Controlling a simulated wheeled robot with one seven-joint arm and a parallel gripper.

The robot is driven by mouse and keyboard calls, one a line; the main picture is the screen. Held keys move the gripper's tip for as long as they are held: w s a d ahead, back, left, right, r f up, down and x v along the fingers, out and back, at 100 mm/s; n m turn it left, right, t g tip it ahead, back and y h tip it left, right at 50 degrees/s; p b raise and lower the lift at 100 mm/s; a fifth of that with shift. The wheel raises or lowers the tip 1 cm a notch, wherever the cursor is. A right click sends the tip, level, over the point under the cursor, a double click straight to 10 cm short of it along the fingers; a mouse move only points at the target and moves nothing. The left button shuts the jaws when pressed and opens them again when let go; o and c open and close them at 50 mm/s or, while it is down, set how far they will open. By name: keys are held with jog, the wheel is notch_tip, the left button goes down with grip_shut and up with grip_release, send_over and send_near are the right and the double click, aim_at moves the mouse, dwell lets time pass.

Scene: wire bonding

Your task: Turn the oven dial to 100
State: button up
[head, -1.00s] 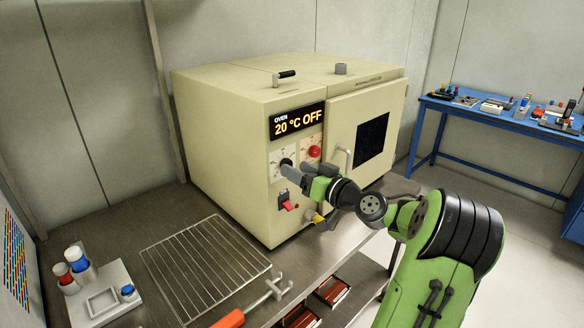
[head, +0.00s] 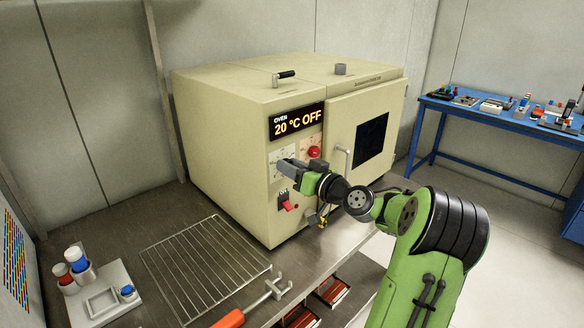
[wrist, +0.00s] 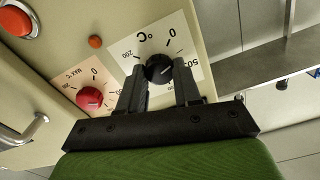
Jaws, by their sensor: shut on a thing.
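The oven (head: 225,125) stands on the bench, and its display (head: 297,121) reads 20 °C OFF. The black oven dial (wrist: 158,67) sits on a white scale plate (wrist: 127,52) with °C marks, seen turned over in the wrist view. My gripper (wrist: 159,72) has one dark finger on each side of the dial and is shut on it. In the head view my gripper (head: 281,166) reaches the front panel and hides the dial. The exact pointer setting is too small to read.
A red knob (wrist: 90,98) on a MAX °C plate sits beside the dial. A red switch (head: 287,206) is below it. The oven door handle (head: 346,160) is to the right. A wire rack (head: 205,265) lies on the bench in front.

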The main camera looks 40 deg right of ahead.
jog(key=shift+m, duration=0.3)
jog(key=shift+d+f+m+p, duration=0.1)
jog(key=shift+f+m+p, duration=0.05)
jog(key=shift+m+p, duration=4.45)
jog(key=shift+f+m+p, duration=0.1)
jog(key=shift+m+p, duration=3.4)
jog(key=shift+m, duration=2.2)
jog(key=shift+f, duration=0.1)
jog(key=o, duration=1)
jog(key=shift+o, duration=0.2)
jog(key=shift+s, duration=0.1)
